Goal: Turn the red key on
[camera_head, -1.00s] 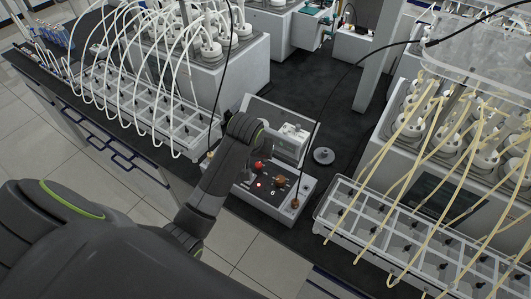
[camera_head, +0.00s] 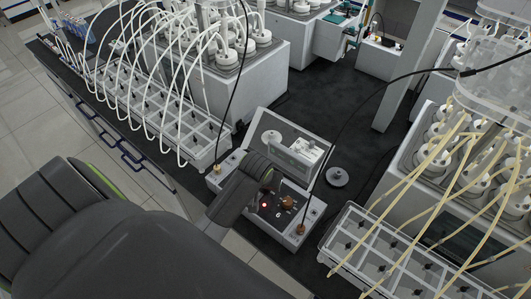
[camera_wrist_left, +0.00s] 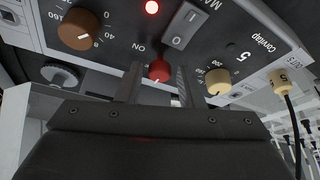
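The red key (camera_wrist_left: 159,70) is on the dark front panel of a white control box (camera_head: 292,238). The left wrist view shows it below a lit red light (camera_wrist_left: 152,7), near the word "ON". My left gripper (camera_wrist_left: 158,82) is open, with one finger on each side of the red key. I cannot tell whether the fingers touch it. In the head view my left arm comes in over the box and hides the red key. The red light (camera_head: 264,205) shows there beside my arm. My right gripper is not in view.
A brown knob (camera_wrist_left: 80,29), a grey rocker switch (camera_wrist_left: 185,26) and a cream knob (camera_wrist_left: 218,81) surround the key. A dark cable (camera_head: 331,137) rises from the box. Racks with tubing (camera_head: 205,150) stand on the left and right. Dark bench top (camera_head: 325,90) is clear behind.

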